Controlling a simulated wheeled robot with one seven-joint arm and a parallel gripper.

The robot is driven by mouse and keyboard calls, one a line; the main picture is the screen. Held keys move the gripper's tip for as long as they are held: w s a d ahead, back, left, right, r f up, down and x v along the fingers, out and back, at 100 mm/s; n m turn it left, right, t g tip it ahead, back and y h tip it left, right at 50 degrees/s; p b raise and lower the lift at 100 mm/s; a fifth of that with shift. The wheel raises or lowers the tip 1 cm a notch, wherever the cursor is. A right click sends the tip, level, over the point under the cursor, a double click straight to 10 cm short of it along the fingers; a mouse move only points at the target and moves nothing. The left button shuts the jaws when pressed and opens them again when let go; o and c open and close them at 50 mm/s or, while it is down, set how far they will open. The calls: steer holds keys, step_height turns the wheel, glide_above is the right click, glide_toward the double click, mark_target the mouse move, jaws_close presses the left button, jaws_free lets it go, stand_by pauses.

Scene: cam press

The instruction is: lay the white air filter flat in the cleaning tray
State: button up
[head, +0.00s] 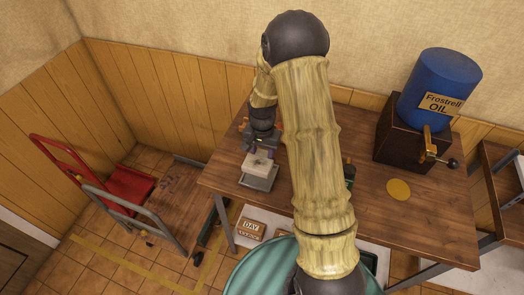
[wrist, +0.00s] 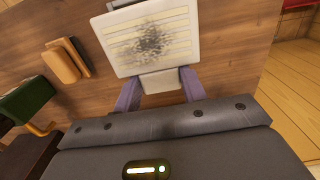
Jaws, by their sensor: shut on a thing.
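The white air filter (wrist: 150,42) is a pleated square panel with a dark smudge of dirt in its middle. My gripper (wrist: 160,84) is shut on a pale tab at the filter's near edge, one purple finger on each side. In the head view the filter (head: 257,162) shows small and pale under my gripper (head: 263,151), over the grey cleaning tray (head: 257,183) near the table's left front. Whether the filter touches the tray I cannot tell. My arm covers the middle of the table in the head view.
The wooden table (head: 448,225) bears a blue oil drum (head: 437,88) on a dark box and a yellow disc (head: 398,189) at right. A tan block (wrist: 62,64) and a green object (wrist: 27,100) lie left in the wrist view. A red cart (head: 122,187) stands left.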

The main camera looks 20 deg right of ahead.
steer(key=shift+f+b, duration=2)
steer(key=shift+f, duration=1.25)
steer(key=shift+f, duration=0.25)
steer(key=o, duration=1.2)
steer(key=shift+r, duration=0.1)
step_height(320, 180, up, 17)
steer(key=shift+r+b, duration=0.15)
steer(key=shift+b, duration=0.85)
steer(key=s+n+t, duration=0.1)
steer(key=s+n, duration=0.1)
steer(key=s, duration=0.3)
steer(key=s+a+f+n, duration=0.1)
steer(key=s+n, duration=0.1)
steer(key=s, duration=0.4)
steer(key=s+n+t, duration=0.1)
steer(key=s+n, duration=0.2)
steer(key=s, duration=0.2)
steer(key=shift+s+a+f+t, duration=0.15)
steer(key=shift+s+a+t, duration=0.15)
steer(key=shift+a, duration=0.05)
